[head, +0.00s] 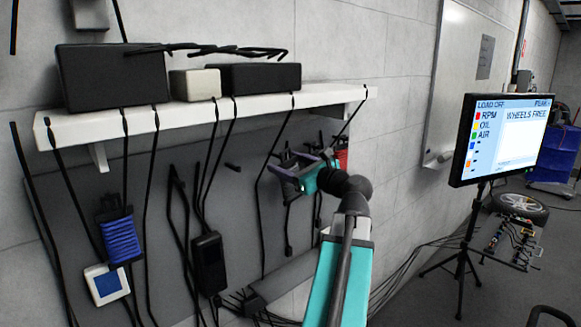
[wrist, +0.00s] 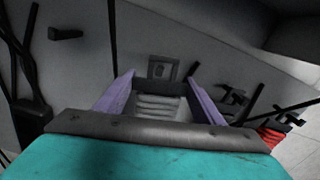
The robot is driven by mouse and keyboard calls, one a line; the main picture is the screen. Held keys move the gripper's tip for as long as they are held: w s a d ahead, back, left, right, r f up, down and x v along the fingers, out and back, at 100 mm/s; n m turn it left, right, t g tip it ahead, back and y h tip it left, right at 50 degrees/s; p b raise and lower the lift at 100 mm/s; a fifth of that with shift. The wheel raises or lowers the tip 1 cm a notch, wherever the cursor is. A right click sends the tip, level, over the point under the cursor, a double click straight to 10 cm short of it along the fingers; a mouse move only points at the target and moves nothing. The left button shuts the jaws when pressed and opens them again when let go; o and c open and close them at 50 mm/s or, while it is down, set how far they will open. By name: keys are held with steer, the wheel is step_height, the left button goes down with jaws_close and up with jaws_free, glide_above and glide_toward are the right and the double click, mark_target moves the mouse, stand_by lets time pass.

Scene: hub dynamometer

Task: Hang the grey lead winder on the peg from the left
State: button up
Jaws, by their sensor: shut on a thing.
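My gripper (head: 300,174) is in front of the grey wall below the right part of the shelf. In the wrist view its two purple fingers (wrist: 160,98) are shut on the grey lead winder (wrist: 158,106), which shows pale wound lead and a plate with an opening at its far end. In the head view I cannot make the winder out clearly against the dark leads and gripper. A bare dark peg (head: 232,166) sticks out of the wall left of my gripper; it also shows at the upper left of the wrist view (wrist: 66,33).
A white shelf (head: 215,117) with dark boxes runs above, with black leads hanging from it. A blue winder (head: 121,238) hangs at left, a red one (head: 341,158) just right of my gripper. Dark pegs (wrist: 232,97) show right. A monitor (head: 505,138) stands on a tripod.

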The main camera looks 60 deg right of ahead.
mark_target(272, 160)
steer(key=shift+b+x, duration=0.5)
steer(key=shift+x, duration=0.7)
steer(key=shift+w+d+f+p, duration=0.2)
steer(key=shift+w+f+p, duration=0.2)
steer(key=shift+w+f, duration=0.15)
steer(key=o, duration=1.6)
steer(key=shift+o, duration=0.2)
steer(key=b+v, duration=0.3)
steer(key=v, duration=1)
steer(key=shift+s+a, duration=0.2)
steer(key=shift+s, duration=0.15)
